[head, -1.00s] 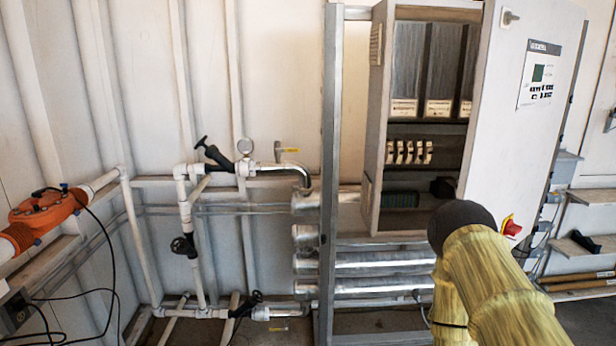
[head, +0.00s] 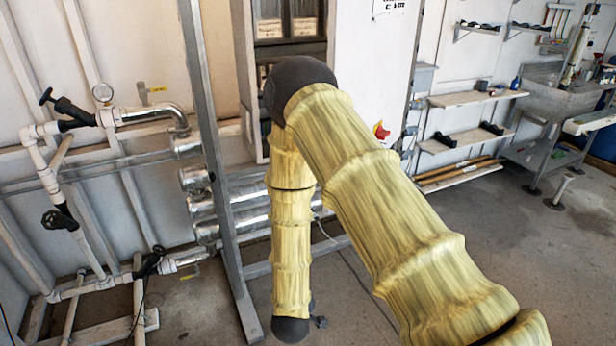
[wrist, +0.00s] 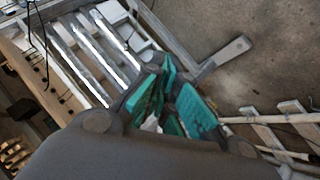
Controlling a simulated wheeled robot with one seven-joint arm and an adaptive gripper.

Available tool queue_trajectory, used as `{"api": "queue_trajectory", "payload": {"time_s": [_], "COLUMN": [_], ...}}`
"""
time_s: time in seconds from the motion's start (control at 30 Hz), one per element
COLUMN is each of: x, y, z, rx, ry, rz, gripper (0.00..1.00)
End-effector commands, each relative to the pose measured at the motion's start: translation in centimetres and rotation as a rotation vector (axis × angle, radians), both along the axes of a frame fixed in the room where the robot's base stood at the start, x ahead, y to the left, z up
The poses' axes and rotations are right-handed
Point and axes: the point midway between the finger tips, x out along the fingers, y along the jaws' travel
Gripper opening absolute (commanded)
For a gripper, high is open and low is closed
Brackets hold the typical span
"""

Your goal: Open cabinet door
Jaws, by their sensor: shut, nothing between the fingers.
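The cabinet door (head: 372,75) is a white panel standing open to the right of the cabinet in the head view. Beside it, part of the dark cabinet interior (head: 290,27) shows, with pale labels. My yellow arm hides the lower cabinet and part of the door. A red and yellow switch (head: 381,131) is on the door's lower part. My gripper (wrist: 168,108) shows its teal fingers in the wrist view, shut and empty, pointing toward the floor area and apart from the door. In the head view the gripper is mostly hidden behind the arm's dark lower end.
A grey frame post (head: 216,160) stands left of my arm, with shiny steel tubes (head: 203,207) beside it. White pipes with black valves (head: 62,215) are at the left. Shelves (head: 462,138) line the right wall. Open floor (head: 480,240) lies at the right.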

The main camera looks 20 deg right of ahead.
Motion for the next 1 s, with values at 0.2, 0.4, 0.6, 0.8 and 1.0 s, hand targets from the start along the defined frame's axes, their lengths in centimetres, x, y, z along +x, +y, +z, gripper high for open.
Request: {"api": "queue_trajectory", "payload": {"time_s": [0.2,0.4,0.6,0.8,1.0], "x": [8.6,12.2,12.6,11.6,11.5], "y": [0.5,1.5,3.2,4.6,4.4], "z": [10.3,20.4,29.2,33.9,35.0], "rx": [-0.332,-0.621,-0.84,-0.939,-0.959], "ry": [-0.153,-0.164,-0.058,0.061,0.097], "rz": [-0.038,-0.155,-0.303,-0.39,-0.409], "gripper": [0.0,0.0,0.0,0.0,0.0]}}
